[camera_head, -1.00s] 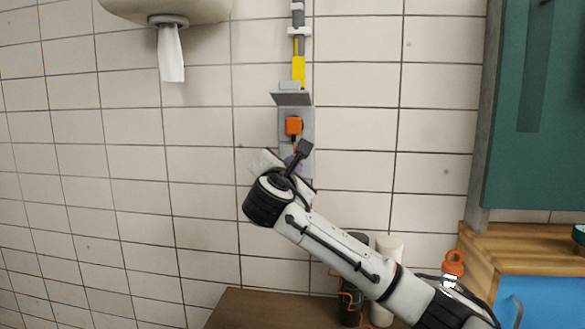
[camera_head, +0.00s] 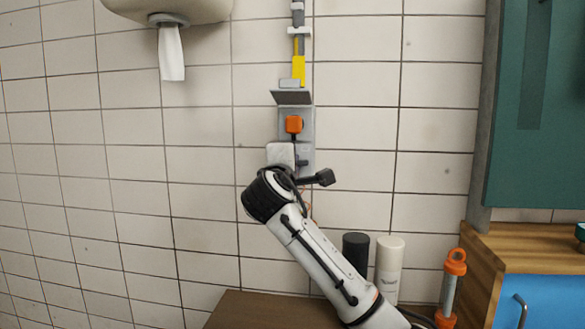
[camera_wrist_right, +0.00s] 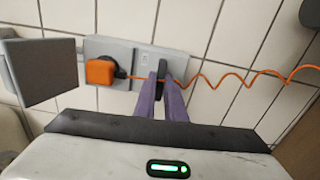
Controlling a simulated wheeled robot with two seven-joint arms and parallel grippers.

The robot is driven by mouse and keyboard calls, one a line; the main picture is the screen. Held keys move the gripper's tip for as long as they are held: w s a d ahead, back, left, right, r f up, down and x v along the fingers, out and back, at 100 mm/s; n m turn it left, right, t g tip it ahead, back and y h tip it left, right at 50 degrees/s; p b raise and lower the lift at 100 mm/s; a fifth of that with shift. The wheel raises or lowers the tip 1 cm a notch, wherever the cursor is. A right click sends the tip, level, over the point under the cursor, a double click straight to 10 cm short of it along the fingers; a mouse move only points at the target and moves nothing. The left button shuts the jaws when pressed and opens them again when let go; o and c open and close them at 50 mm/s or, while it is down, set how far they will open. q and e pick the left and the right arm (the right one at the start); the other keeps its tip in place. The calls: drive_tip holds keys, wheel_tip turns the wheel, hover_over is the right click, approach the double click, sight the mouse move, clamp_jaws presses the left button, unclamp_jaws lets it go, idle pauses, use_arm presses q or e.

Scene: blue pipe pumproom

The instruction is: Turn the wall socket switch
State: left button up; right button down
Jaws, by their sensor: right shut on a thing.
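The wall socket (camera_head: 309,126) is a grey plate on the tiled wall, with an orange plug (camera_head: 293,124) in it. In the right wrist view the plate (camera_wrist_right: 182,63) lies across the top middle, with the orange plug (camera_wrist_right: 100,71) at its left. A narrow dark switch handle (camera_wrist_right: 161,66) stands right of the plug. My right gripper (camera_wrist_right: 162,82) has its purple fingers closed around this handle. In the head view my right gripper's white body (camera_head: 281,153) covers the plate's lower left part, and its fingers are hidden. My left gripper is not in view.
A grey flap (camera_head: 291,98) juts out above the plug. An orange coiled cord (camera_wrist_right: 240,76) runs right from the handle area. A black cylinder (camera_head: 356,250) and a white cylinder (camera_head: 389,262) stand below right. A teal cabinet (camera_head: 535,110) hangs at the right.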

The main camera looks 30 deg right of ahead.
drive_tip(key=shift+f+m, duration=0.1)
drive_tip(key=shift+m, duration=0.3)
drive_tip(key=c, duration=1.8)
unclamp_jaws()
drive_tip(key=b+v, duration=0.2)
drive_tip(key=v, duration=0.8)
drive_tip(key=shift+s+a, duration=0.15)
